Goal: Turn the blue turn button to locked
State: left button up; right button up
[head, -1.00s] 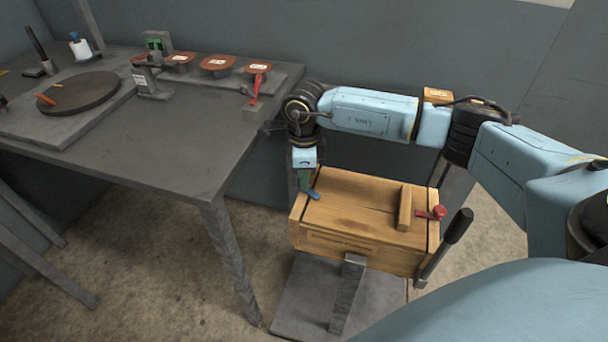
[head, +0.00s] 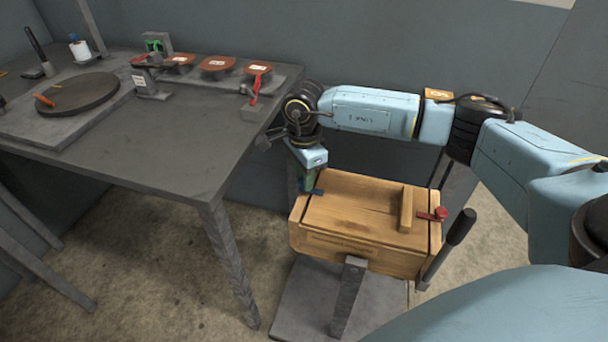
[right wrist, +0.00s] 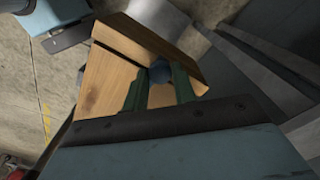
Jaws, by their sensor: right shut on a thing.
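The blue turn button (head: 318,192) sits on the left end of the wooden box's top in the head view, mostly hidden by my right gripper. In the right wrist view its round blue knob (right wrist: 160,71) lies between the two green fingers. My right gripper (head: 307,184) points down at the box's left edge and is shut on the button; it also shows in the right wrist view (right wrist: 161,80). The wooden box (head: 350,212) stands on a grey stand. My left gripper is not in view.
A red turn button (head: 438,214) is on the box's right end, near a wooden bar (head: 405,209) and a black-handled lever (head: 458,228). A grey table (head: 190,165) with a dark round plate (head: 84,93) and several reddish discs stands at the left, close to my right wrist.

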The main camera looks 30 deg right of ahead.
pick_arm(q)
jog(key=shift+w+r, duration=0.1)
pick_arm(e)
jog(key=shift+r, duration=0.1)
jog(key=o, duration=0.8)
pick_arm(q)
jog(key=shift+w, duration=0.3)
pick_arm(e)
jog(key=shift+o, duration=0.9)
jog(key=shift+r, duration=0.25)
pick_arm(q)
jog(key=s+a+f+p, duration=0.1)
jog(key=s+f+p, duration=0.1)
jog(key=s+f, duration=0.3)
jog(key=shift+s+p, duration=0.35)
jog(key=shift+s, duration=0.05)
pick_arm(e)
notch_tip(320, 180, up, 13)
jog(key=shift+f, duration=0.1)
